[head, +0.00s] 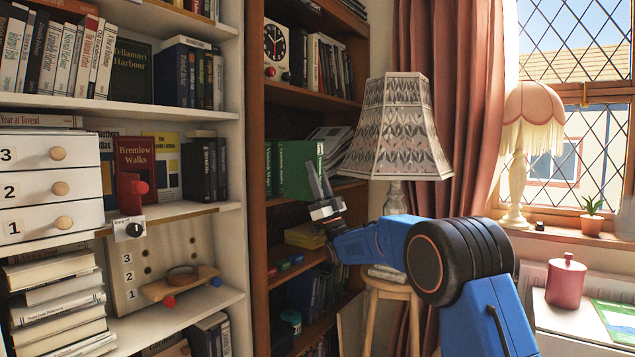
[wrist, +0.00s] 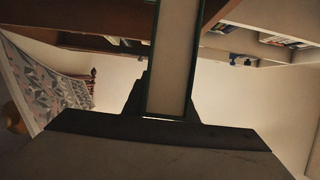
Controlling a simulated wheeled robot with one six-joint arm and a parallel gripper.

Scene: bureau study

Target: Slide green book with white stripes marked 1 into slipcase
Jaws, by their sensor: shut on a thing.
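My gripper (head: 322,187) is at the middle level of the brown bookcase, in front of the green volumes. In the wrist view it is shut on a book (wrist: 174,60) with dark green covers and pale page edges, seen end on between the fingers. In the head view a green book (head: 300,165) stands upright at the fingertips, its broad side showing, and seems to be the held one. Another green spine (head: 271,168) with pale lettering stands just left of it. White stripes and the mark 1 cannot be made out. I cannot pick out the slipcase for certain.
A large patterned lampshade (head: 396,128) stands close right of my gripper, above a wooden stool (head: 388,287). Leaning grey-white volumes (head: 330,140) are behind the fingers. A yellow item (head: 305,235) lies on the shelf below. A white bookcase (head: 190,209) is at left.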

